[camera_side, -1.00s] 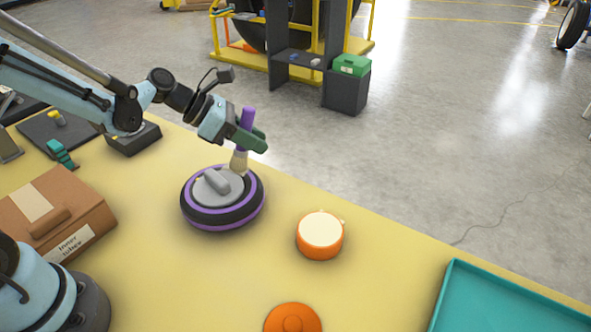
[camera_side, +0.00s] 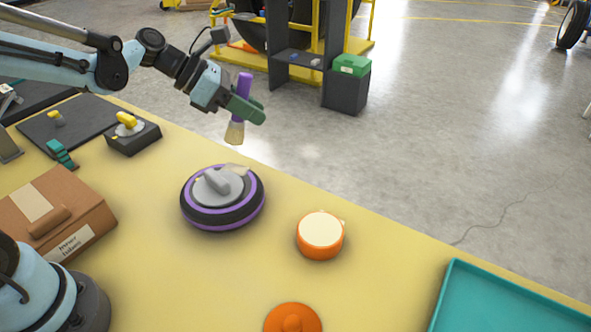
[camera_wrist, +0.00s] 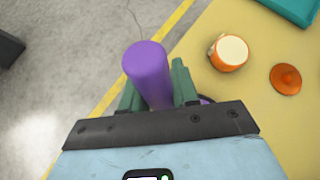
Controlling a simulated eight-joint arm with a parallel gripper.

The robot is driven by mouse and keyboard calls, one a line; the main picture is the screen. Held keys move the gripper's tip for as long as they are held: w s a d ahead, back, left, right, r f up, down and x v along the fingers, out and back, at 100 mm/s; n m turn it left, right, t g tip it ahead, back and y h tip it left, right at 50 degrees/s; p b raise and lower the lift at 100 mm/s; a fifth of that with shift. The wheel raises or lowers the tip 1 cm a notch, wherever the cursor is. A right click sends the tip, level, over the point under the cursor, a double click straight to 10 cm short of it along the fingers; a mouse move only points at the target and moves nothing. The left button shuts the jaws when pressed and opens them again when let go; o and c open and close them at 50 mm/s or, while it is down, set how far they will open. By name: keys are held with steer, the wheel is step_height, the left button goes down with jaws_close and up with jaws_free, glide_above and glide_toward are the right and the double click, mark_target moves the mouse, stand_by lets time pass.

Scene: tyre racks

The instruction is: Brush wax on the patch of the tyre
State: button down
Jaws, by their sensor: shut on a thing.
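The tyre (camera_side: 221,214), black with purple rings and a grey hub with a handle, lies flat on the yellow table. A pale, waxy smear (camera_side: 237,168) shows on its far edge in the side view. My gripper (camera_side: 243,103) is shut on the purple handle of the brush (camera_side: 235,131), bristles down, in the air above and beyond the tyre, apart from it. In the wrist view the brush handle (camera_wrist: 148,72) stands between the green fingers and hides most of the tyre. The orange wax pot (camera_side: 320,232) stands open, showing cream wax. Its orange lid (camera_side: 293,319) lies nearer the front edge.
A cardboard box (camera_side: 58,215) is at the left. A black block with a yellow-handled tool (camera_side: 133,134) and a dark mat (camera_side: 65,127) are at the back left. A teal tray (camera_side: 510,305) is at the right. Bare table lies between tyre, pot and tray.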

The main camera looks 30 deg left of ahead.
stand_by(0.6)
step_height(320, 180, down, 6)
steer(key=shift+a, duration=0.35)
steer(key=shift+f, duration=0.6)
stand_by(4.0)
steer(key=shift+a, duration=0.15)
steer(key=shift+w+d, duration=0.15)
steer(key=shift+d, duration=0.55)
stand_by(1.3)
